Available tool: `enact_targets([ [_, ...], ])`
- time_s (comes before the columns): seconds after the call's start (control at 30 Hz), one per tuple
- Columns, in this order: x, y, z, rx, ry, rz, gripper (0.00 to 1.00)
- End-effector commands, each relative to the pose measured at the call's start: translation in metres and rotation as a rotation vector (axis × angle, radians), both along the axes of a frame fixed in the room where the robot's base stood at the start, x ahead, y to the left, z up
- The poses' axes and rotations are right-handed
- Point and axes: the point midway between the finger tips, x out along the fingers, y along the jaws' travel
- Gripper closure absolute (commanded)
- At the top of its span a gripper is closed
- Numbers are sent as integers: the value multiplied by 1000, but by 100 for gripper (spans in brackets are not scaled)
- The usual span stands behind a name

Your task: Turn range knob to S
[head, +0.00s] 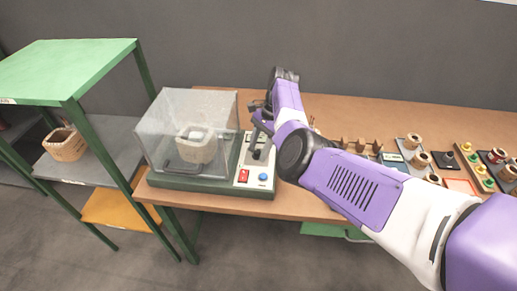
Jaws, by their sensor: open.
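A tester (212,185) with a green base and a clear box cover stands at the left end of the wooden bench. Its pale control panel (251,165) is on the right side of the base. A dark shape (258,154) on the panel below my gripper looks like the range knob, but its pointer and markings are too small to read. My gripper (257,130) is open above the upper part of the panel, fingers pointing down. I cannot tell whether the fingers touch the knob or stand around it.
Several coils and parts crowd the bench's right. A green shelf (70,62) stands at left.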

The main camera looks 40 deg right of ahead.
Motion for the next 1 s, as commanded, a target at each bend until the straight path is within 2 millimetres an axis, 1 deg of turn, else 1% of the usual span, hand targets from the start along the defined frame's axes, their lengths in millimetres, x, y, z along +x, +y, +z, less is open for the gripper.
enact_targets([
  [0.07, 0, -1, 1, -1, 0, -1, 54],
  [0.17, 0, -4, 8, -2, -2, -2, 54],
  [0.43, -1, -21, 48, -1, -3, -1, 54],
  [0.6, -3, -28, 66, -1, -1, 0, 54],
  [0.73, -3, -30, 72, -1, 0, 0, 54],
  [1.0, -3, -30, 72, 0, 0, 0, 54],
])
